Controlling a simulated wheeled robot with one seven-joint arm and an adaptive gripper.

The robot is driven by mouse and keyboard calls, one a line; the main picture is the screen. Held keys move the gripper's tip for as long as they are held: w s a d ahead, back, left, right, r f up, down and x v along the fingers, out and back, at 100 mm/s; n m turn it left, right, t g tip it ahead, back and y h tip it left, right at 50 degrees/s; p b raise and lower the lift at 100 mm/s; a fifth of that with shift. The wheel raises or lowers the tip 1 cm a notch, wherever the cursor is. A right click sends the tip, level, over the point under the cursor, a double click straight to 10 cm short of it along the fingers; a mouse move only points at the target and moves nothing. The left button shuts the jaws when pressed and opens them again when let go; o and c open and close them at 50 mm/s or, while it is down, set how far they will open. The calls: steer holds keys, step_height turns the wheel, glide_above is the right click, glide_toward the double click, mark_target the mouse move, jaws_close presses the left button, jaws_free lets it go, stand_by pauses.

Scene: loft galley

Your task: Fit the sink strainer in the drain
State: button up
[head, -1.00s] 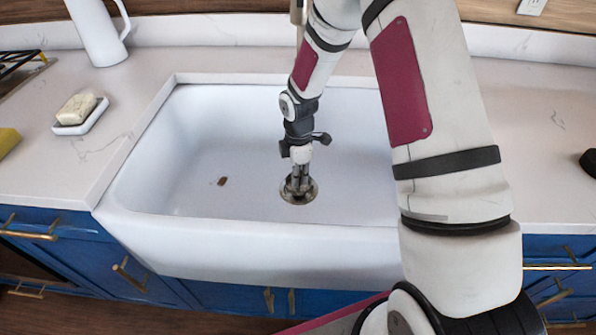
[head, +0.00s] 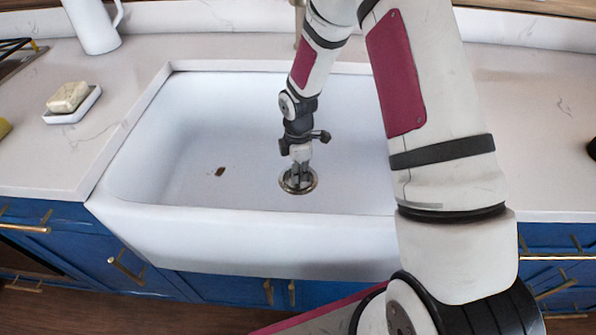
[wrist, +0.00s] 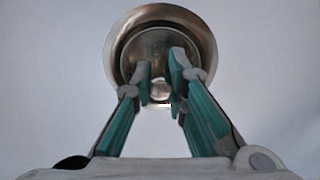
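The sink strainer (wrist: 159,91) shows in the wrist view as a round metal piece with a small bright knob, inside the drain's metal ring (wrist: 119,50). In the head view the drain ring (head: 313,182) lies in the floor of the white sink, right of its middle. My gripper (head: 298,183) points down at the drain. In the wrist view its green-and-grey fingers (wrist: 161,82) stand close on both sides of the knob and appear to hold it. Whether the strainer sits fully down in the drain cannot be told; the fingers cover part of it.
The white sink (head: 240,228) has a raised front wall. A small brown spot (head: 220,172) lies on its floor at left. A soap bar (head: 68,97) on a white dish (head: 88,105) and a white pitcher (head: 92,25) stand on the left counter. The right counter is mostly clear.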

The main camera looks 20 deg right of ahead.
steer(key=o, duration=0.5)
step_height(320, 180, up, 12)
stand_by(0.4)
steer(key=s+r+m+t+p, duration=0.1)
steer(key=s+r+m+p, duration=0.2)
steer(key=r, duration=0.4)
steer(key=s+d+r+m+h+p, duration=0.1)
steer(key=s+r+m, duration=0.1)
steer(key=s+r, duration=0.45)
steer(key=s+r+m+t+p, duration=0.1)
steer(key=s+r+m+p, duration=0.15)
steer(key=r, duration=0.65)
steer(key=s+r+m+p, duration=0.1)
steer(key=s+r+m, duration=0.2)
steer(key=s, duration=0.4)
steer(key=s+r+m+t+p, duration=0.1)
steer(key=s+r+m+p, duration=0.1)
steer(key=s, duration=0.5)
steer(key=s+r+m+t+y+p, duration=0.1)
steer(key=s+r+m, duration=0.3)
steer(key=s+r, duration=0.2)
steer(key=shift+s+a+r+m+p, duration=0.35)
steer(key=shift+s, duration=0.1)
